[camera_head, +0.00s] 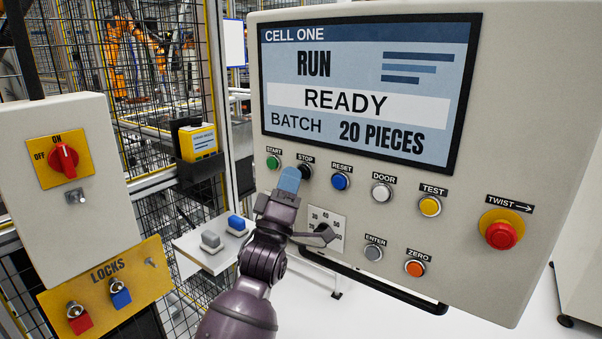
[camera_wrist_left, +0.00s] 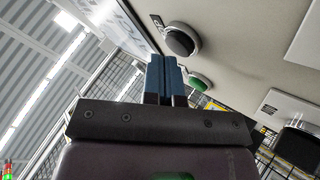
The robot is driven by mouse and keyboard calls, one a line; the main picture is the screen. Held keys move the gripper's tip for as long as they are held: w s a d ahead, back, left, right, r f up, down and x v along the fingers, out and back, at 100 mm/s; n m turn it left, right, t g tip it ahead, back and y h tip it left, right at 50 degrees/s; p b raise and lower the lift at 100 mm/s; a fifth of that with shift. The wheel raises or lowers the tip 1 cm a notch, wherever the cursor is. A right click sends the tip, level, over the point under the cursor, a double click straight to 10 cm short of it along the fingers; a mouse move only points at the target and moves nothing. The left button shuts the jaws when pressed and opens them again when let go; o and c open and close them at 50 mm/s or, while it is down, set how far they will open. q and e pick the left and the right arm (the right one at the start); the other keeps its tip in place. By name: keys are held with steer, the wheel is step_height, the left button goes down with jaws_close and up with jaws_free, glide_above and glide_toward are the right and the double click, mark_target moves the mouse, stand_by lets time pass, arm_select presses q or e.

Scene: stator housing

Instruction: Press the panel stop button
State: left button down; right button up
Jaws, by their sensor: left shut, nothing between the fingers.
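The stop button (camera_head: 305,171) is a black round button under the STOP label, between the green start button (camera_head: 273,162) and the blue reset button (camera_head: 340,181). My left gripper (camera_head: 291,177) is shut and empty, with its blue fingertips just left of the stop button in the head view. In the left wrist view the fingers (camera_wrist_left: 163,75) point up toward the panel. The black stop button (camera_wrist_left: 182,40) is just above and right of the tips there, and the green button (camera_wrist_left: 198,82) is to their right. I cannot tell whether the tips touch the panel. My right gripper is not in view.
The panel screen (camera_head: 365,90) reads RUN and READY. A red twist knob (camera_head: 501,235), other coloured buttons and a dial (camera_head: 326,232) are on the panel (camera_head: 540,120). A handle bar (camera_head: 375,285) runs below it. A switch box (camera_head: 60,190) and wire fence are at left.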

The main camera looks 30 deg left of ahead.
arm_select(q)
steer(key=shift+w, duration=0.1)
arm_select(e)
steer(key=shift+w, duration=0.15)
arm_select(q)
steer(key=shift+w, duration=0.1)
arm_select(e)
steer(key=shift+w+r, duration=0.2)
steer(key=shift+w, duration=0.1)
arm_select(q)
steer(key=shift+w, duration=0.1)
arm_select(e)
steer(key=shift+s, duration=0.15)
arm_select(q)
steer(key=shift+s+p, duration=0.4)
steer(key=shift+s, duration=0.55)
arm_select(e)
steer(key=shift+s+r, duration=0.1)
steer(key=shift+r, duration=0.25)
